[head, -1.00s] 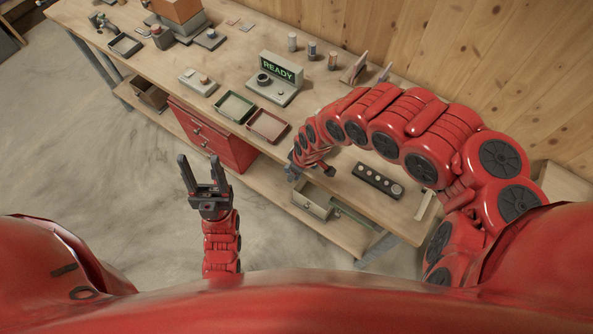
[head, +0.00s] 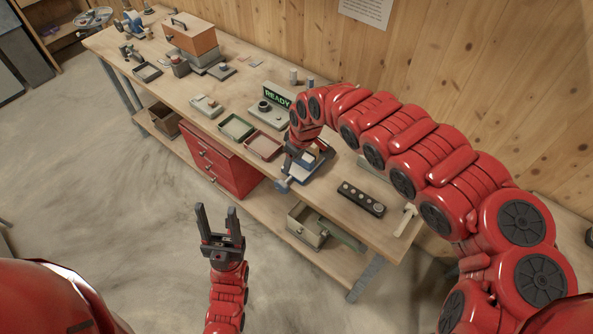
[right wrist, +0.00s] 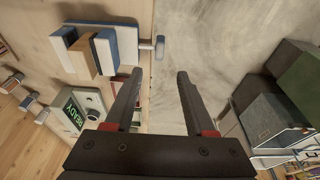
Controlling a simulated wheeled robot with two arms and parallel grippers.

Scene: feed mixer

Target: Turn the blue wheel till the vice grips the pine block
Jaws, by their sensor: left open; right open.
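The blue vice (head: 304,174) sits at the front edge of the workbench in the head view, partly hidden by my right gripper. My left gripper (head: 217,212) is open and empty over the floor.
A READY display box (head: 268,112), a green tray (head: 236,127) and a reddish tray (head: 263,146) stand left of the vice. A black strip with round buttons (head: 361,199) lies to its right. Floor in front is clear.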

